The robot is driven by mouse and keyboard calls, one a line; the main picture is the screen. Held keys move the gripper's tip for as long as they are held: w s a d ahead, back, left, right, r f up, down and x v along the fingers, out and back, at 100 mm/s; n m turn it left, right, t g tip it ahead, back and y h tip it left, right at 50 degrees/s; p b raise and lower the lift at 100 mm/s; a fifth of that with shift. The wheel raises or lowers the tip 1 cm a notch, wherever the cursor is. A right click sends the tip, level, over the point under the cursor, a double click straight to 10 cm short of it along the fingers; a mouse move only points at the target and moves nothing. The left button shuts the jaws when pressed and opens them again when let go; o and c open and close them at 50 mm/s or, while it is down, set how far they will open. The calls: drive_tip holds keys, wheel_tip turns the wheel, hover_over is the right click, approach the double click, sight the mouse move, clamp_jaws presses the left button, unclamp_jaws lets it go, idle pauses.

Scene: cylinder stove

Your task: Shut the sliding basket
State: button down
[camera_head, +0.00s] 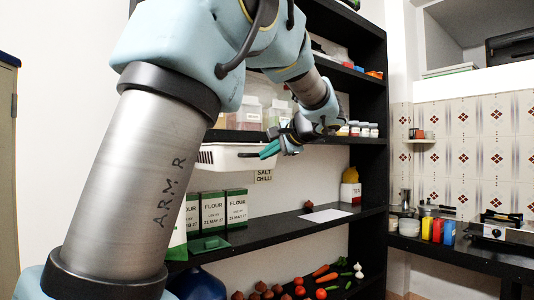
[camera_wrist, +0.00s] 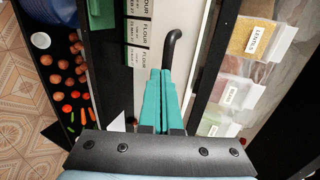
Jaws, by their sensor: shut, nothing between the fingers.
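The white sliding basket (camera_head: 225,157) hangs under the shelf that carries the clear tubs. In the head view its left part is partly behind my arm, and a dark handle shows near its right end. My gripper (camera_head: 268,150) has teal fingers, shut and empty, at the basket's right end; I cannot tell whether they touch it. In the wrist view the shut gripper (camera_wrist: 158,72) lies over a white surface, likely the basket. A curved black handle (camera_wrist: 172,48) stands just beyond the fingertips.
Flour boxes (camera_head: 212,210) stand on the shelf below. Labelled tubs (camera_wrist: 238,85) sit above, close to my wrist. Vegetables (camera_head: 318,277) lie on the lower shelf. A counter with a stove (camera_head: 494,232) is at the right.

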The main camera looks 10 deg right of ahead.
drive_tip(key=w+a, duration=0.2)
drive_tip(key=w, duration=0.2)
drive_tip(key=w+a, duration=0.2)
drive_tip(key=w, duration=0.3)
drive_tip(key=w+a+p, duration=0.1)
drive_tip(key=w+a, duration=0.2)
drive_tip(key=w, duration=0.2)
drive_tip(key=shift+w+r, duration=0.1)
drive_tip(key=shift+w, duration=0.1)
